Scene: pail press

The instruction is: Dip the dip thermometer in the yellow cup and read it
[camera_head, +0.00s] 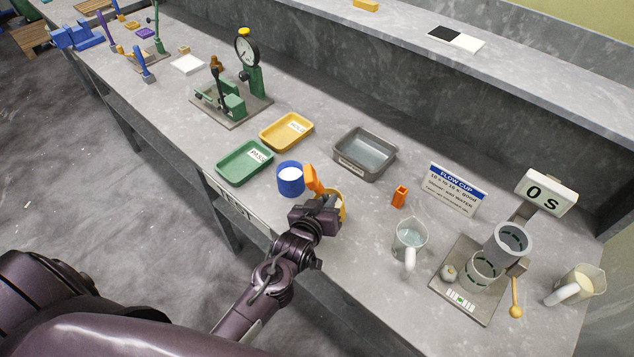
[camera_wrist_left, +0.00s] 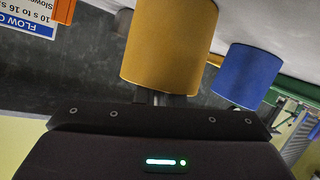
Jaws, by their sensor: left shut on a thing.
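My left gripper (camera_head: 325,205) is at the yellow cup (camera_head: 342,207), shut on the orange dip thermometer (camera_head: 313,180), whose orange head sticks up beside the jaws. The cup is partly hidden behind the gripper. In the left wrist view, which is upside down, the yellow cup (camera_wrist_left: 168,45) stands upright close in front of the fingers (camera_wrist_left: 160,98), near its rim. The thermometer's lower end is hidden, so I cannot tell how deep it sits. My right gripper is not in view.
A blue cup (camera_head: 290,180) stands just left of the yellow one. Green (camera_head: 244,163) and yellow (camera_head: 286,132) trays and a grey tray (camera_head: 364,155) lie behind. A small orange holder (camera_head: 400,196), a clear jug (camera_head: 410,238) and the flow-cup stand (camera_head: 465,285) are to the right.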

